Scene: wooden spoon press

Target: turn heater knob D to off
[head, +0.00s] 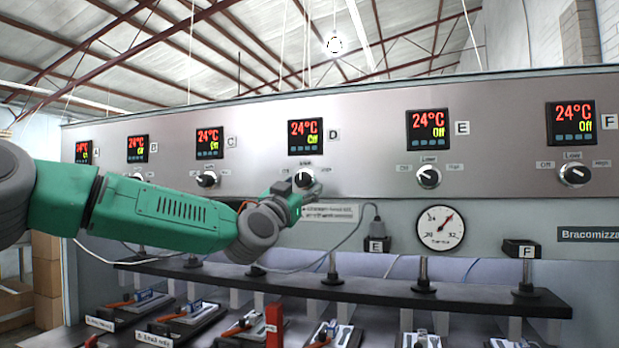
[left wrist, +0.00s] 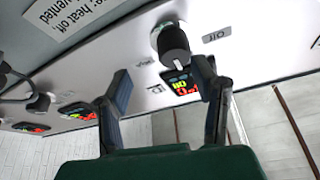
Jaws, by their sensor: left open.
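Heater knob D (head: 303,179) is a black round knob on the grey panel, under the display (head: 305,137) beside label D (head: 333,135). My left gripper (head: 298,188) is open in front of the knob and partly hides it. In the left wrist view, black knob D (left wrist: 172,42) lies just beyond the two spread fingertips of my left gripper (left wrist: 162,75), with no clear contact. Its white mark points towards the display (left wrist: 181,88). An "Off" label (left wrist: 217,33) is to the right of the knob there. My right gripper is not in view.
Knob C (head: 207,179) is left of my gripper, knob E (head: 429,177) and knob F (head: 575,174) to the right. A round gauge (head: 440,229) and a dark shelf (head: 380,292) are lower down. A cable (head: 345,237) hangs below my gripper.

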